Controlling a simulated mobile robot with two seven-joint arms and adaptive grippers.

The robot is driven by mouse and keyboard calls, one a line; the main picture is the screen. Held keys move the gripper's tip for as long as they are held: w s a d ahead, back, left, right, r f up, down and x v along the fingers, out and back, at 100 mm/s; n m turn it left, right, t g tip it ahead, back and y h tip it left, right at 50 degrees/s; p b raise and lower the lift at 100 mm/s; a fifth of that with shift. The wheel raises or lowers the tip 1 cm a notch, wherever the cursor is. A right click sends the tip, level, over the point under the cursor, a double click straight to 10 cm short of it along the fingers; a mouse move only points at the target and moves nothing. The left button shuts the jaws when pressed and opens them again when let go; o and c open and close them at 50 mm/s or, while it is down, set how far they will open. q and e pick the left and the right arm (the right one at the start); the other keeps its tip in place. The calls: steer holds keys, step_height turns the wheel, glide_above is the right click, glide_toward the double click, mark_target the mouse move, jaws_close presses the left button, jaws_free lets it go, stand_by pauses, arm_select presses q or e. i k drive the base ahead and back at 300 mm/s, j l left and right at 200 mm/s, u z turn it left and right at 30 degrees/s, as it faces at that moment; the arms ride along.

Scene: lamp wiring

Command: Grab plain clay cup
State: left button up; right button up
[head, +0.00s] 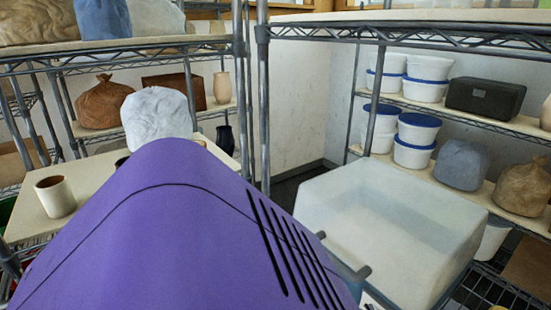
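A pale cream clay cup (56,198) with a brown inside stands upright on the light shelf board at the left. Its side looks plain, and nothing touches it. A dark rim, possibly of another cup, shows just above the edge of a large purple surface and is mostly hidden. Neither of my grippers can be made out in the head view. The purple surface fills the lower middle and covers much of the board to the right of the cup.
A white wrapped lump (157,117) sits behind the purple surface. A large translucent bin (390,225) stands at the right. Metal shelf posts rise near the middle. Lidded white tubs (414,152) and wrapped bags (461,165) fill the right shelves. A brown bag (103,103) is at the back left.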

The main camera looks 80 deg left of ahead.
mark_target(54, 192)
steer(key=u, duration=1.65)
